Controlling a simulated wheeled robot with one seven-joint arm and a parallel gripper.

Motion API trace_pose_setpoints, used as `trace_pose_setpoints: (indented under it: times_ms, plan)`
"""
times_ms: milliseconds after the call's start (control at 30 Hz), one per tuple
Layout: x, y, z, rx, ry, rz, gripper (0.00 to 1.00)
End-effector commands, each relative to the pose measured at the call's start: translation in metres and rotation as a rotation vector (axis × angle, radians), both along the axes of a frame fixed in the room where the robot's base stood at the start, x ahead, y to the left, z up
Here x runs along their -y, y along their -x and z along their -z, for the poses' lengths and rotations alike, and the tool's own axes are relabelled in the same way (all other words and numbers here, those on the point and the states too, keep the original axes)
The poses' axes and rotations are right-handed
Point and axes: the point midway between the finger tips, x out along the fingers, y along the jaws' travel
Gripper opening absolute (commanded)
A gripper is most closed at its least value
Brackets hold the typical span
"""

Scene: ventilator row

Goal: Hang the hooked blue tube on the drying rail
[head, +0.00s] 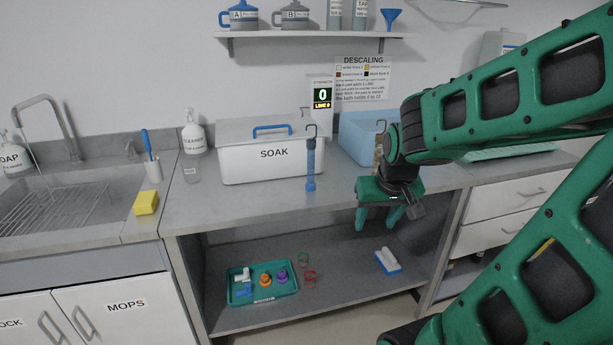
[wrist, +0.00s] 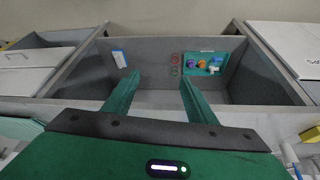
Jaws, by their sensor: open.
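The hooked blue tube (head: 310,170) stands upright on the counter in front of the white SOAK box, its dark metal hook at the top. My gripper (head: 378,217) is to the right of the tube, apart from it, pointing down at the counter's front edge. Its two green fingers are spread with nothing between them, as the wrist view also shows (wrist: 160,82). A second hooked piece (head: 378,150), brownish, is partly hidden behind my arm. A metal rail (head: 465,4) shows at the top right, cut by the frame edge; I cannot tell if it is the drying rail.
The SOAK box (head: 270,155) and a light blue basin (head: 360,135) stand behind the tube. A teal tray (head: 285,290) of small parts lies on the lower shelf. A sink (head: 60,195) is at left.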

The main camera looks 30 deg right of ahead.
Motion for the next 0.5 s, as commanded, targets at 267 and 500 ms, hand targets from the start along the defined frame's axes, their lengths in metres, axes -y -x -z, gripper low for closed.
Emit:
trace_pose_setpoints:
  times_ms: [267, 500]
  plan:
    - [0.019, -0.127, -0.025, 0.379, 0.183, -0.099, 0.52]
    - [0.016, -0.209, -0.07, 0.728, 0.306, -0.159, 0.52]
